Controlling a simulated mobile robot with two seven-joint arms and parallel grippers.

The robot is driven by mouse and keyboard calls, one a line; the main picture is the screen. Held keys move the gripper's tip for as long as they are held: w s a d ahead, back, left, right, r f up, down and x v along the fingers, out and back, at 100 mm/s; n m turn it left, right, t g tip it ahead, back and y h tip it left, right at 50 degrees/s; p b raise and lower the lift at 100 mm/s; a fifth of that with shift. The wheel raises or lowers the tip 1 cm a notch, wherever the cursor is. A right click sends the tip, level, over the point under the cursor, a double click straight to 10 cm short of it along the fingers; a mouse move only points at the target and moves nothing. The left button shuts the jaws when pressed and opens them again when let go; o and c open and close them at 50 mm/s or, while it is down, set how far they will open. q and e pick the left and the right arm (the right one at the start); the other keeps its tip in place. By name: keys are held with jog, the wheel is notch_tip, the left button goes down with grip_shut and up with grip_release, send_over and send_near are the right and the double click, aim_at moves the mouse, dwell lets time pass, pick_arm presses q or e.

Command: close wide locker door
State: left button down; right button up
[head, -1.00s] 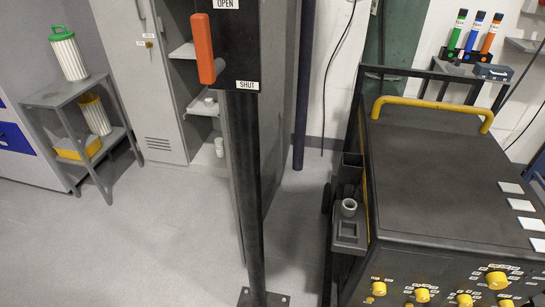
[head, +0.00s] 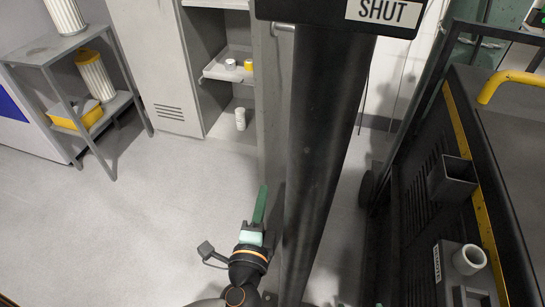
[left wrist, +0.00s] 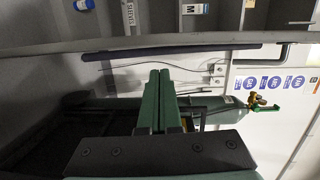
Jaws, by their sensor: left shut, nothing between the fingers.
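The grey locker (head: 165,70) stands at the back left of the head view, its shelved bay open. The wide locker door (head: 270,110) stands open, seen nearly edge-on as a tall grey panel beside the bay and partly hidden by a black post. A small handle (head: 283,27) shows near its top. My left gripper (head: 262,190) points up in front of the door's lower part, with its green fingers together and empty. I cannot tell whether it touches the door. In the left wrist view the shut fingers (left wrist: 160,75) point towards a long grey edge (left wrist: 60,48). My right gripper is not in view.
The thick black post (head: 325,150) with a SHUT sign (head: 385,12) stands close to the right of my left gripper. A dark cart (head: 440,200) is at the right. A grey rack (head: 70,85) with filters stands at the left. The floor (head: 170,220) between is clear.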

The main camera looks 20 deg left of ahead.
aim_at(268, 159)
pick_arm(q)
jog(key=shift+t, duration=0.3)
jog(key=w, duration=0.3)
jog(key=w+a, duration=0.1)
jog(key=w, duration=0.3)
jog(key=w+r, duration=0.1)
jog(key=w, duration=0.2)
jog(key=shift+w+a, duration=0.15)
jog(key=shift+a, duration=0.05)
jog(key=shift+a, duration=0.2)
